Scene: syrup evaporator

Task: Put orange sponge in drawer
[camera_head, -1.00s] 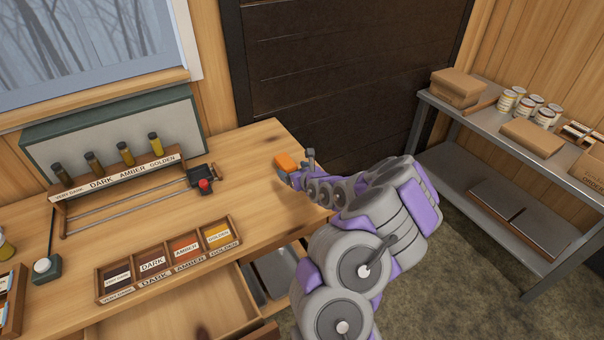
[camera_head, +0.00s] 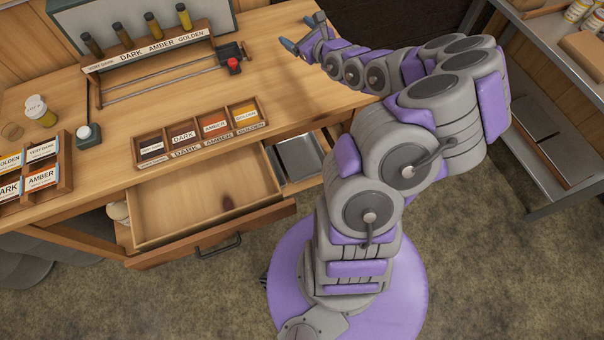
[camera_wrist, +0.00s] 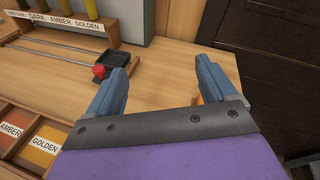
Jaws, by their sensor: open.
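My gripper (camera_head: 302,36) is open above the back right part of the wooden bench top. In the wrist view its two blue fingers (camera_wrist: 162,76) are spread apart, with bare wood between them. Only a sliver of the orange sponge (camera_wrist: 200,98) shows, beside the inner side of the right finger; the rest is hidden by the gripper. I cannot make out the sponge in the head view. The wooden drawer (camera_head: 190,205) below the bench is pulled open, with a dark handle on its front. Its inside looks empty except for a dark spot.
A label box (camera_head: 200,152) stands on the bench above the drawer. A grey metal tray (camera_head: 300,158) lies right of the drawer. A rack with several bottles (camera_head: 150,50) and a red-knobbed slider (camera_head: 232,64) stand behind. A metal shelf (camera_head: 565,70) is at the right.

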